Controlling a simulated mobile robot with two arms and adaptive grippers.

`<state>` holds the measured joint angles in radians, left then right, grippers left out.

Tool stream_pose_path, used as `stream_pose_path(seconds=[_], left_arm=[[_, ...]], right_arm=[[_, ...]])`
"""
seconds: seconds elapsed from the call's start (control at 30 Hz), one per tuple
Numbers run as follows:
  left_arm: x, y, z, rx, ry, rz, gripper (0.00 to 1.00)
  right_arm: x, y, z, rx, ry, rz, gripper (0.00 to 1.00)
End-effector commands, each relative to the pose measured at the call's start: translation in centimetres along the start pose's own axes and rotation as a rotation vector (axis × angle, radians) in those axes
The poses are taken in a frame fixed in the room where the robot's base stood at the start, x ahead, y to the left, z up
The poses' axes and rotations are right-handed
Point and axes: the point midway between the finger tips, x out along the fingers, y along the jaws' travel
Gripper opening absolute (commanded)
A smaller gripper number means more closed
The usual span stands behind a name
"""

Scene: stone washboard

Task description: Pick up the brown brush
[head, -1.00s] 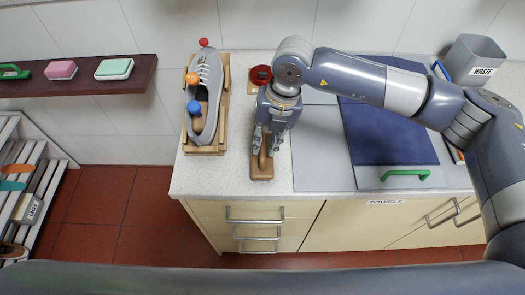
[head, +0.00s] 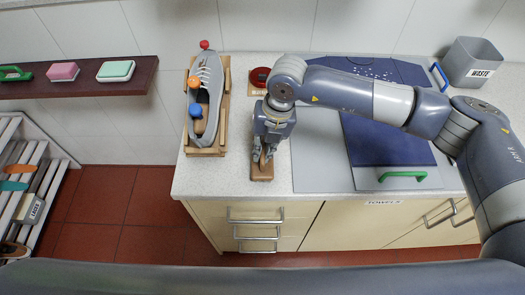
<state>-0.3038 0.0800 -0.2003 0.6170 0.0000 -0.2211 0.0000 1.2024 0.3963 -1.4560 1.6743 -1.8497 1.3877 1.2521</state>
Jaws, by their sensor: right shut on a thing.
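The brown brush (head: 262,174) lies on the light countertop, to the right of the grey shoe. Its front end shows below my right gripper; the rest is hidden under the gripper and wrist. My right gripper (head: 265,157) points down over the brush and its fingers are shut on the brush's handle. I cannot tell any gap between the brush and the countertop. My left gripper is not in view.
A grey shoe (head: 208,77) with coloured balls stands in a wooden holder (head: 206,152) close by on the left. A red round object (head: 260,75) is behind the wrist. A blue board (head: 388,150) and a waste bin (head: 475,62) are to the right.

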Motion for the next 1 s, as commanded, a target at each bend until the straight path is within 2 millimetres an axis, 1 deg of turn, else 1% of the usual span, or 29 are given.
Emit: stream_pose_path(seconds=[0.17,0.27,0.33,0.43,0.8,0.9,1.0], left_arm=[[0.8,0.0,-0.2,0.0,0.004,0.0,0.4],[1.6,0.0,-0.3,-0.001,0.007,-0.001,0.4],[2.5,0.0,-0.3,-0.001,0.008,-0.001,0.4],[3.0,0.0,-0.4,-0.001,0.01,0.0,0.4],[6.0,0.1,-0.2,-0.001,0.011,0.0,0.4],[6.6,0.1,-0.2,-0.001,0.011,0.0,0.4],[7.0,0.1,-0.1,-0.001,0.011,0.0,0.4]], right_arm=[[-0.8,0.2,0.1,-0.001,-0.002,0.003,0.0],[-1.9,0.4,0.1,-0.001,-0.005,0.003,0.0],[-3.1,0.7,0.1,-0.003,-0.007,0.004,0.0],[-3.3,0.2,-2.0,-0.004,0.001,0.001,0.0],[-4.4,-1.5,-10.3,-0.006,-0.002,0.002,0.0],[-4.8,-1.9,-12.1,-0.004,-0.002,0.001,0.0],[-5.1,-2.2,-13.5,-0.003,-0.003,0.002,0.0]])
